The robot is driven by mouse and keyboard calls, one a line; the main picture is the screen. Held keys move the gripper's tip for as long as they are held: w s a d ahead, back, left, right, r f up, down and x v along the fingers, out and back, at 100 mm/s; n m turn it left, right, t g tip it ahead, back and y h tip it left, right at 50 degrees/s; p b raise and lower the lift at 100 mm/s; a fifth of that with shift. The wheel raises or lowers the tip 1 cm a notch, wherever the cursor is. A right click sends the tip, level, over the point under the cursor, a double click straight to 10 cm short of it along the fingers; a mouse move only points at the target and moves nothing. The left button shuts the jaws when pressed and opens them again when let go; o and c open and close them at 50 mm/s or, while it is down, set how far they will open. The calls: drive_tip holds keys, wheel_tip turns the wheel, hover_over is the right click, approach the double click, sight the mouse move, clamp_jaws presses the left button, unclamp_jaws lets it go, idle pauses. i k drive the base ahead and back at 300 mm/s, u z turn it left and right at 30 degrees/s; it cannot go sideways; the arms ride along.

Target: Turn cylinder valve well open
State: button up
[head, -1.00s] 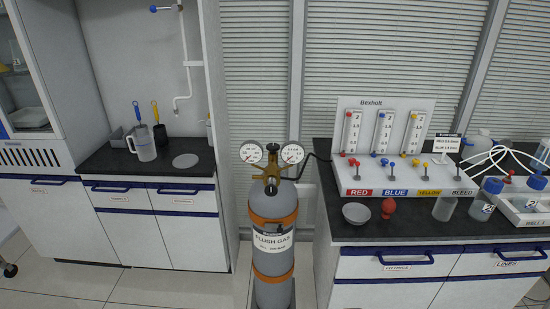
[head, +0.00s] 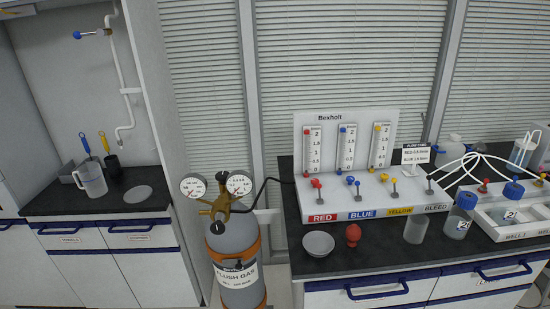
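The grey gas cylinder (head: 238,238), with orange bands and a "FLUSH GAS" label, stands upright on the floor left of centre. A brass valve and regulator assembly (head: 219,206) sits on its top. One black knob (head: 222,177) stands between the two gauges, and another black knob (head: 217,228) sits lower at the front. I cannot tell for sure which knob is the cylinder valve, nor how far either is turned. Two round white gauges, the left gauge (head: 193,187) and the right gauge (head: 238,184), flank the upper knob; their readings are too small. My gripper is not in view.
The right bench (head: 400,256) holds a flowmeter panel (head: 347,155), a white bowl (head: 318,244), a red bulb (head: 353,235) and bottles. A black hose (head: 266,184) runs from the regulator toward the panel. The left counter (head: 110,193) holds a jug (head: 91,179). Space before the cylinder looks clear.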

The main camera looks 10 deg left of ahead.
sight(221, 176)
drive_tip(key=z, duration=0.15)
drive_tip(key=i, duration=1.8)
drive_tip(key=u, duration=0.65)
